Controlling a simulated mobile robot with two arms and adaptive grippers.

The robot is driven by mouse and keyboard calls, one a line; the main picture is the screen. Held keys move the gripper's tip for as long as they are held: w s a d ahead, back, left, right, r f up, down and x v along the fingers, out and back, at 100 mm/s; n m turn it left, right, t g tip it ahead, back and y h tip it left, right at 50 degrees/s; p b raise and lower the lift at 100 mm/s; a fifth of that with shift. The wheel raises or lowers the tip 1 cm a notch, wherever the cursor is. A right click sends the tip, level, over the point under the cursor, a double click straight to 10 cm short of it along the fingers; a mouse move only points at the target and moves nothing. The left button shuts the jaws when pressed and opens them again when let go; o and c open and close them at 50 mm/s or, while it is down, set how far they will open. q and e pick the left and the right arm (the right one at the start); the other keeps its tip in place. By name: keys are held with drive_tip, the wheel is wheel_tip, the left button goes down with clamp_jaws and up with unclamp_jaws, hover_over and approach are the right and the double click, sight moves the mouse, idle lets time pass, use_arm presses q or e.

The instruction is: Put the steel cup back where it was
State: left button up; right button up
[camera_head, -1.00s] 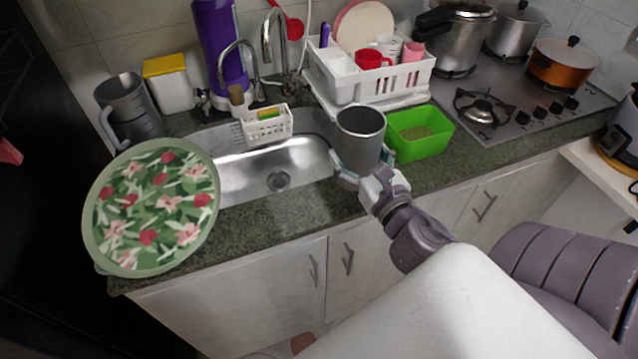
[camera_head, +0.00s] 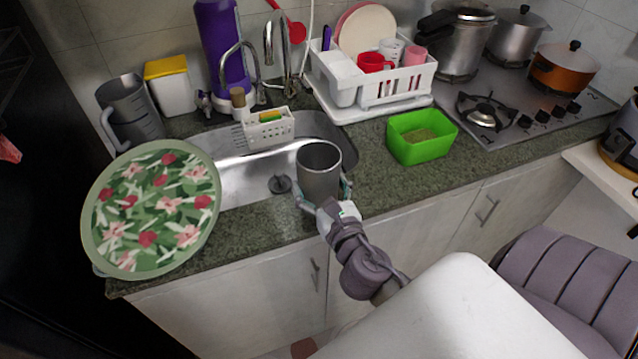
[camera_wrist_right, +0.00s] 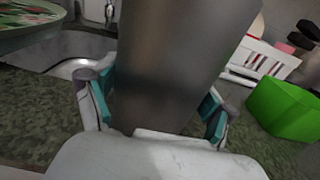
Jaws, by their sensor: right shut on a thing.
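The steel cup (camera_head: 319,178) is upright in my right gripper (camera_head: 323,200), over the front right edge of the sink. The fingers are shut around its sides. In the right wrist view the cup (camera_wrist_right: 170,65) fills the middle, with a finger of the right gripper (camera_wrist_right: 157,105) on each side. The cup's base is hidden by the gripper, so I cannot tell whether it touches the counter. My left gripper is not in view.
The sink (camera_head: 245,180) lies left of the cup. A green box (camera_head: 420,148) stands to the right, and a white dish rack (camera_head: 372,90) behind. A floral round tray (camera_head: 150,210) leans at the left. The granite counter (camera_head: 385,175) between cup and green box is clear.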

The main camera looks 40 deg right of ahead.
drive_tip(key=o, duration=1.5)
drive_tip(key=shift+f, duration=0.1)
drive_tip(key=shift+r+b+v, duration=0.1)
drive_tip(key=shift+b+v, duration=0.9)
drive_tip(key=shift+v, duration=2)
drive_tip(key=shift+r+b+v, duration=0.15)
drive_tip(key=shift+b+v, duration=0.8)
drive_tip(key=shift+v, duration=2.05)
